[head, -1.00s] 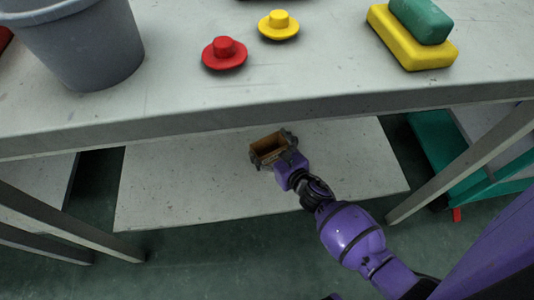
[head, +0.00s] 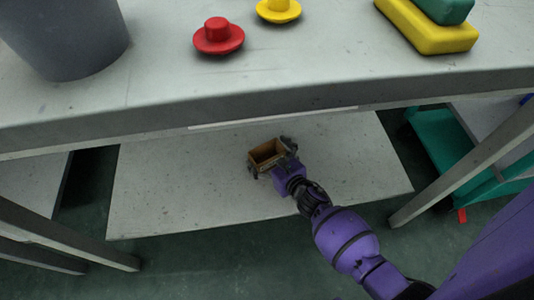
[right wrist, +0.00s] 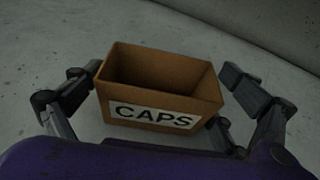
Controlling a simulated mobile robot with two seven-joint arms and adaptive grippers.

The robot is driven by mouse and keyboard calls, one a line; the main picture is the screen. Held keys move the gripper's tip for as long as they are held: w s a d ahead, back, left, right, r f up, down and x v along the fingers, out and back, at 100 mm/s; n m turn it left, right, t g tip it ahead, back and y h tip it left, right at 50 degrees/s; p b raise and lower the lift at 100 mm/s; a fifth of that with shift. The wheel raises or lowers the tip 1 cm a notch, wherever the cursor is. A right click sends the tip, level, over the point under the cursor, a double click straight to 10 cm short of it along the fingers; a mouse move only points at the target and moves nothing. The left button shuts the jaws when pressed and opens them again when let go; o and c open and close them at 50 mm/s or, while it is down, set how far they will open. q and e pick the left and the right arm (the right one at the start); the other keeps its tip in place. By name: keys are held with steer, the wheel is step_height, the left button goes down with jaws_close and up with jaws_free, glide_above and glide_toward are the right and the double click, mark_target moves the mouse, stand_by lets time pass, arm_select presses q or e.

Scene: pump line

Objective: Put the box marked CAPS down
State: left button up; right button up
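The box marked CAPS (right wrist: 165,90) is a small brown open-topped box with a white label. In the right wrist view it looks upright and empty, its label towards my wrist. In the head view the box (head: 266,152) is at the lower shelf (head: 180,190), under the bench top, and appears to rest there. My right gripper (head: 270,158) has a finger on either side of it. In the right wrist view the fingers (right wrist: 162,75) are spread, with a narrow gap visible at the right wall. The box's underside is hidden. My left gripper is not in view.
The bench top's front edge (head: 200,117) overhangs the shelf. On top are a grey bucket (head: 70,40), red (head: 218,38) and yellow (head: 278,8) knobbed discs and yellow and green blocks (head: 430,30). A bench leg (head: 460,165) stands right. The shelf around the box is clear.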

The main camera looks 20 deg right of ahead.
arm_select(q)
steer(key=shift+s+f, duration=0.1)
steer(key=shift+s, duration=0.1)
arm_select(e)
steer(key=shift+r, duration=0.2)
steer(key=shift+s+r+p, duration=0.15)
steer(key=shift+s+p, duration=0.2)
steer(key=shift+p, duration=0.1)
steer(key=p+v, duration=0.3)
steer(key=v, duration=0.7)
steer(key=shift+s+r, duration=0.1)
steer(key=shift+s, duration=0.2)
steer(key=shift+s+r, duration=0.1)
steer(key=shift+s, duration=0.2)
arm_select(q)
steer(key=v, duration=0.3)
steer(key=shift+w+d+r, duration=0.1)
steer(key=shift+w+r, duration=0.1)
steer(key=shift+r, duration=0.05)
